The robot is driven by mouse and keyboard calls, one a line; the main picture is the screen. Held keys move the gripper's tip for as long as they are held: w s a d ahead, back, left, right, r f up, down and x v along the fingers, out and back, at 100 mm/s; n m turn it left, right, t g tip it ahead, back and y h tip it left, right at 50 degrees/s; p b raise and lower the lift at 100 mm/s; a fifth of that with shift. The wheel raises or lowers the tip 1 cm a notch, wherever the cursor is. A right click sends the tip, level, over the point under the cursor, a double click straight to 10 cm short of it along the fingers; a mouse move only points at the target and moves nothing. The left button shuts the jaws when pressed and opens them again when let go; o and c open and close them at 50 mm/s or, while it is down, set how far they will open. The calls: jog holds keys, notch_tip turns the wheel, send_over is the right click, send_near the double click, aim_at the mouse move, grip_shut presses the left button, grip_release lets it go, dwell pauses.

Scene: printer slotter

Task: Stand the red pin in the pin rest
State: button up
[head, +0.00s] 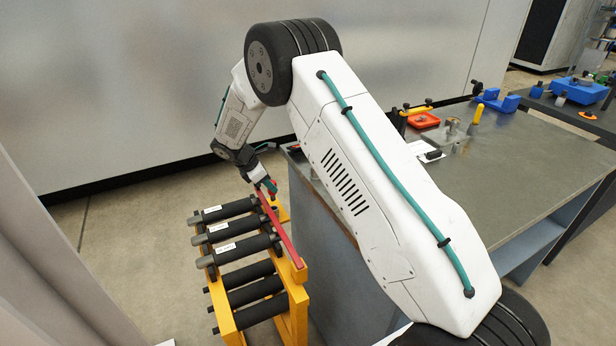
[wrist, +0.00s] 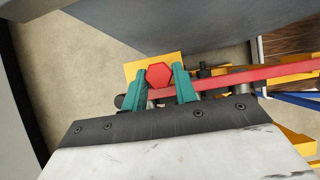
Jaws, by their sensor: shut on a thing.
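The red pin (wrist: 159,75) has a hexagonal head, seen from above in the wrist view. My gripper (wrist: 160,84) has its two teal fingers closed on either side of it. In the head view the red pin (head: 272,187) shows below my gripper (head: 266,182), over the far end of the yellow roller stand. A yellow plate (wrist: 138,69) lies below the pin; in the head view this yellow piece (head: 284,214) juts from the stand's far corner and looks like the pin rest. The pin's lower end is hidden, so I cannot tell whether it is in the rest.
The yellow stand (head: 299,310) carries several black rollers (head: 240,247) and a red rail (head: 283,232) along its right side. The grey workbench (head: 520,150) stands close on the right, with a red tray (head: 423,120) and fixtures on it. Floor is clear on the left.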

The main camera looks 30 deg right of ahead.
dwell(0.5)
jog(key=o, duration=0.4)
jog(key=c, duration=0.4)
jog(key=shift+s+d+r, duration=1.65)
jog(key=shift+d+r, duration=0.15)
jog(key=shift+r, duration=1.25)
jog(key=shift+s+d+r, duration=1.7)
jog(key=shift+d+r, duration=0.1)
jog(key=shift+r, duration=1.2)
jog(key=shift+s+d+r, duration=1.65)
jog(key=shift+d+r, duration=0.15)
jog(key=shift+r, duration=1.25)
